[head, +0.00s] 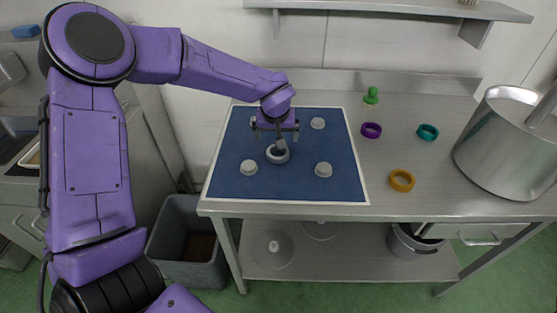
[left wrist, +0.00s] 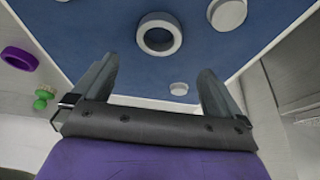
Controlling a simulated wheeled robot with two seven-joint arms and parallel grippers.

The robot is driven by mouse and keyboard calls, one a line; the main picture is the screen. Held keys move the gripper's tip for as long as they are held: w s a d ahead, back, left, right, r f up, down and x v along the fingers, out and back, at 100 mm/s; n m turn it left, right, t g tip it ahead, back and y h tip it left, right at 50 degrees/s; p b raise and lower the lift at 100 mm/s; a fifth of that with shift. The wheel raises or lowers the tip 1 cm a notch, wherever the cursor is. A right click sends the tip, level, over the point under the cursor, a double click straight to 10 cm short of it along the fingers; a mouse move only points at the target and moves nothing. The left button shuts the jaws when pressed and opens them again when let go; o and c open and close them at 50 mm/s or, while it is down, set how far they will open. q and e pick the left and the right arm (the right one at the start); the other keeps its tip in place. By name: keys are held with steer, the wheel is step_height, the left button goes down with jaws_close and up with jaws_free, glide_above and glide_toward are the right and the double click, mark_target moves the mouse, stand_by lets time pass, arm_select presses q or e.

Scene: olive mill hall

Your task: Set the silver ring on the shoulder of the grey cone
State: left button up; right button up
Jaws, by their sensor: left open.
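The silver ring (head: 278,156) lies flat near the middle of the blue mat. It also shows in the left wrist view (left wrist: 160,34), with blue mat visible through its hole. Several pale grey round pieces with flat tops stand around it, at front left (head: 249,168), front right (head: 323,170) and back right (head: 318,123). I cannot tell which is the grey cone. My left gripper (head: 276,137) is open and empty above the mat, just behind the ring and partly in front of it. In the left wrist view its fingers (left wrist: 155,85) are wide apart. My right gripper is not in view.
The blue mat (head: 222,190) lies on a steel table. To its right are a purple ring (head: 371,130), a teal ring (head: 428,132), an orange ring (head: 402,180) and a green piece (head: 371,96). A large steel pot (head: 495,150) stands at far right. A shelf (head: 390,9) hangs above.

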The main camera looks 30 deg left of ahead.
mark_target(278, 154)
arm_select(q)
steer(key=x, duration=0.5)
steer(key=p+x, duration=0.1)
steer(key=x, duration=0.4)
steer(key=shift+s+d+f, duration=0.1)
steer(key=shift+d+f, duration=0.05)
steer(key=shift+d, duration=0.05)
steer(key=c, duration=1.2)
